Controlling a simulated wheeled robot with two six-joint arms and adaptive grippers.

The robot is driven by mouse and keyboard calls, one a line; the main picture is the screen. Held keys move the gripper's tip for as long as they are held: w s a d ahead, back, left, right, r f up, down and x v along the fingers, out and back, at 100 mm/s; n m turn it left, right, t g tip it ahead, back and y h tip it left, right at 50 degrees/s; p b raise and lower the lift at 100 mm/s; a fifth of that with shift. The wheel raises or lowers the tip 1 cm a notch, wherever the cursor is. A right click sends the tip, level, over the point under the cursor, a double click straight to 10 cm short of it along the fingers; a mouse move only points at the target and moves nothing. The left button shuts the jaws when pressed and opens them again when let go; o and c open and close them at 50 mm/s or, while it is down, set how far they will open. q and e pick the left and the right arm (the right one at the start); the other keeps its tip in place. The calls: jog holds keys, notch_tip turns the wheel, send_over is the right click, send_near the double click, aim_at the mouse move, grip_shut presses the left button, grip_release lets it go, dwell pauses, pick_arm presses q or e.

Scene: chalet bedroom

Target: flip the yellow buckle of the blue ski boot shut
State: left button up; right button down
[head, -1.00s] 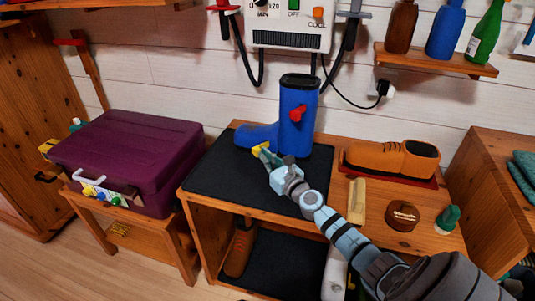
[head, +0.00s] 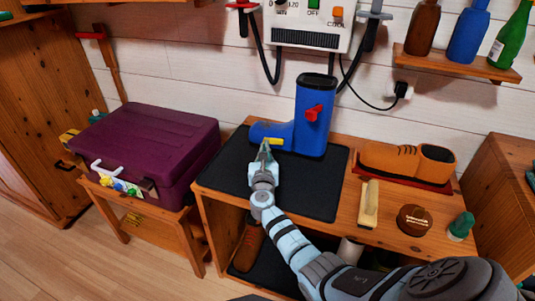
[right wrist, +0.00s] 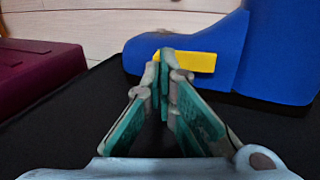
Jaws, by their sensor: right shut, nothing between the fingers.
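The blue ski boot (head: 311,118) stands upright on the black mat (head: 312,198) at the back of the bench, its toe to the left. Its yellow buckle (head: 274,141) lies level along the near side of the foot. A red buckle (head: 313,113) is higher on the shaft. My right gripper (head: 266,146) is shut and empty, its tips just in front of the yellow buckle. In the right wrist view the tips (right wrist: 166,56) overlap the left part of the yellow buckle (right wrist: 197,62); I cannot tell whether they touch it. My left gripper is not in view.
A purple suitcase (head: 150,145) sits on a low table at left. Right of the mat are a cream block (head: 369,205), a round brown tin (head: 413,219), a green-topped item (head: 461,226) and a brown shoe (head: 405,160) on a red tray. A wall unit with hanging cables is behind.

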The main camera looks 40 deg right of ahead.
jog(key=v, duration=0.7)
jog(key=shift+s+a+r, duration=0.1)
jog(key=shift+s+a, duration=0.1)
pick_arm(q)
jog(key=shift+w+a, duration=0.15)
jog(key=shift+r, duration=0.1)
